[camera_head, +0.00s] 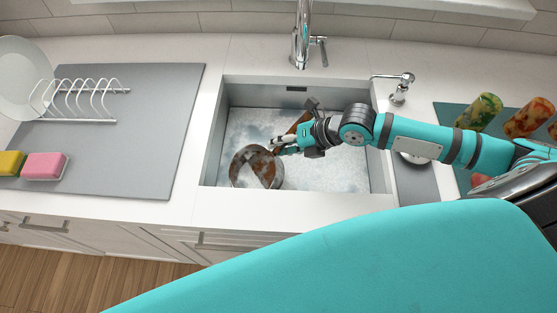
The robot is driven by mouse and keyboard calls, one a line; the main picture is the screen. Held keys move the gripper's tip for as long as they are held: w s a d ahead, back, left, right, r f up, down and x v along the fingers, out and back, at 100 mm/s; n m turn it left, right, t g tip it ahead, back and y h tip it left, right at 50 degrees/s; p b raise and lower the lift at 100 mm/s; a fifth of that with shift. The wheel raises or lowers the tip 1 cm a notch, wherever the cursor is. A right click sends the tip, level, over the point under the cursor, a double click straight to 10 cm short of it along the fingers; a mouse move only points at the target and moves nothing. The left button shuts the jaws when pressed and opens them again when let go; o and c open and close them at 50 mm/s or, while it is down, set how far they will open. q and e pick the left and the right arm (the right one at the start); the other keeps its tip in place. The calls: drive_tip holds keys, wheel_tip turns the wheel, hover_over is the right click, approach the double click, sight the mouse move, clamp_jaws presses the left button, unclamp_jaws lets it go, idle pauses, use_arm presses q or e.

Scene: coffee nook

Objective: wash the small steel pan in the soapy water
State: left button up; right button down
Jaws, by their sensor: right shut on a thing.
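The small steel pan (243,172) is in the sink, low at the front left of the basin. It has brown and grey stained patches, and white foamy water (330,172) surrounds it. My right gripper (282,146) reaches in from the right and is shut on the pan at its back right edge. The gripper hides part of that edge. A brown piece (301,121) shows just behind the gripper; I cannot tell whether it belongs to the pan. My left gripper is not in view.
The faucet (301,45) stands behind the sink (209,160). A soap dispenser (399,92) is at its back right. On the left are a drying mat (150,130), a wire rack (85,100) with a plate (22,75), a pink sponge (46,167) and a yellow sponge (10,164). Patterned cups (480,111) stand right.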

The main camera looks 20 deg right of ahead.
drive_tip(key=shift+w+a+r, duration=0.1)
drive_tip(key=shift+w+a, duration=0.2)
drive_tip(key=shift+a, duration=0.3)
drive_tip(key=shift+s+d, duration=0.3)
drive_tip(key=shift+d, duration=0.3)
drive_tip(key=shift+s+d, duration=0.3)
drive_tip(key=shift+d, duration=0.3)
drive_tip(key=shift+s+d, duration=0.3)
drive_tip(key=shift+d, duration=0.3)
drive_tip(key=shift+w+a, duration=0.3)
drive_tip(key=shift+a, duration=0.3)
drive_tip(key=shift+w+a, duration=0.3)
drive_tip(key=shift+a, duration=0.3)
drive_tip(key=shift+w+a, duration=0.3)
drive_tip(key=shift+a, duration=0.3)
drive_tip(key=shift+s+d+b, duration=0.1)
drive_tip(key=shift+s+d, duration=0.2)
drive_tip(key=shift+d, duration=0.3)
drive_tip(key=shift+s+d+b, duration=0.1)
drive_tip(key=shift+s+d, duration=0.2)
drive_tip(key=shift+d, duration=0.35)
drive_tip(key=shift+s+d+b, duration=0.1)
drive_tip(key=shift+s+d, duration=0.2)
drive_tip(key=shift+d, duration=0.3)
wheel_tip(320, 180, up, 8)
drive_tip(key=p, duration=0.6)
drive_tip(key=shift+p, duration=0.35)
wheel_tip(320, 180, up, 15)
drive_tip(key=p, duration=1.2)
